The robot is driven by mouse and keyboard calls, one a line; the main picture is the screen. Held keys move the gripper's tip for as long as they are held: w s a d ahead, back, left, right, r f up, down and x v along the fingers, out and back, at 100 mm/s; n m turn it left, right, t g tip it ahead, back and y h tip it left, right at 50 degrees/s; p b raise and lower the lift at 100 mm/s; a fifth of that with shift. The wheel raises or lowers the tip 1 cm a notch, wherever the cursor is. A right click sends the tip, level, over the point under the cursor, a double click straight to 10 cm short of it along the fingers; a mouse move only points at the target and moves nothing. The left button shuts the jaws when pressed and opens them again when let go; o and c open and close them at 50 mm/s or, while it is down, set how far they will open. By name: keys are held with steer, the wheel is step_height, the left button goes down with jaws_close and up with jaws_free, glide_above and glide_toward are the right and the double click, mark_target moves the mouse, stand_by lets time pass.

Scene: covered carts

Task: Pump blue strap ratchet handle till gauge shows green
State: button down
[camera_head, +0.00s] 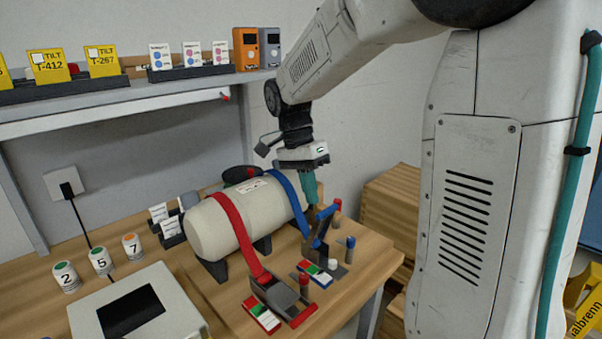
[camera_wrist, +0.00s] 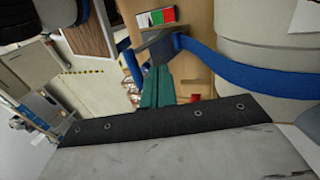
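The blue strap (camera_head: 288,199) goes over the cream cylinder (camera_head: 215,226) to its ratchet, whose blue handle (camera_head: 321,224) is tilted up. My gripper (camera_head: 310,201) points down beside this handle, very near it. In the wrist view its teal fingers (camera_wrist: 156,86) lie side by side and look shut; contact with the handle is unclear. The blue strap's gauge (camera_head: 315,274) lies in front of the ratchet. In the wrist view the gauge (camera_wrist: 156,17) shows red, green and white areas; I cannot make out its reading.
A red strap (camera_head: 234,220) with its own ratchet and gauge (camera_head: 262,315) is to the left. A tablet-like box (camera_head: 138,307) and numbered cans (camera_head: 101,260) stand on the table's left. Wooden crates (camera_head: 386,205) are right of the table. A shelf (camera_head: 120,103) hangs behind.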

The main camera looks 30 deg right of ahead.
steer(key=shift+s+d+f, duration=0.15)
steer(key=shift+s+d, duration=0.05)
steer(key=shift+s, duration=0.75)
steer(key=shift+s+d+f, duration=0.1)
steer(key=shift+s+d, duration=0.05)
steer(key=shift+s, duration=0.8)
